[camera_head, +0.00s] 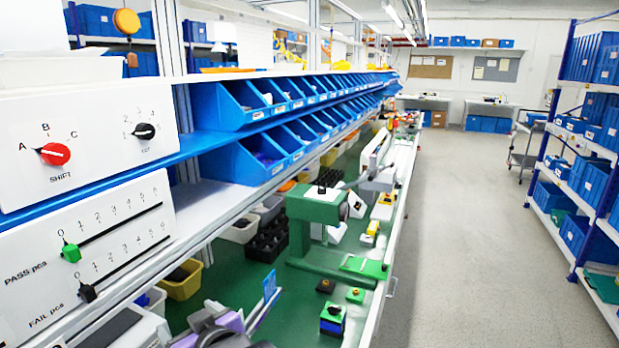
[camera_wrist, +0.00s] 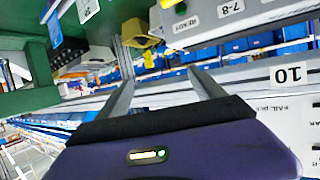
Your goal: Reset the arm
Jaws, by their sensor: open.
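My gripper (camera_wrist: 160,82) shows in the wrist view with its two grey fingers spread apart. Nothing is held between them. Its purple body fills the bottom of that view. In the head view, purple and grey parts of my arm show at the bottom, low over the green bench and apart from the switch panels. A white panel at the left carries a red rotary knob (camera_head: 56,154) marked SHIFT, with its pointer towards A. A black rotary knob (camera_head: 145,131) marked CUT is on the same panel, with its pointer towards 1.
A lower panel (camera_head: 130,195) carries a green and a black slider, both near 0. A green machine (camera_head: 318,205) stands on the bench (camera_head: 240,285). Blue bins (camera_head: 235,103) line the shelf above. A grey labelled box (camera_wrist: 205,22) is close beyond my fingers. The aisle floor (camera_head: 470,230) is clear.

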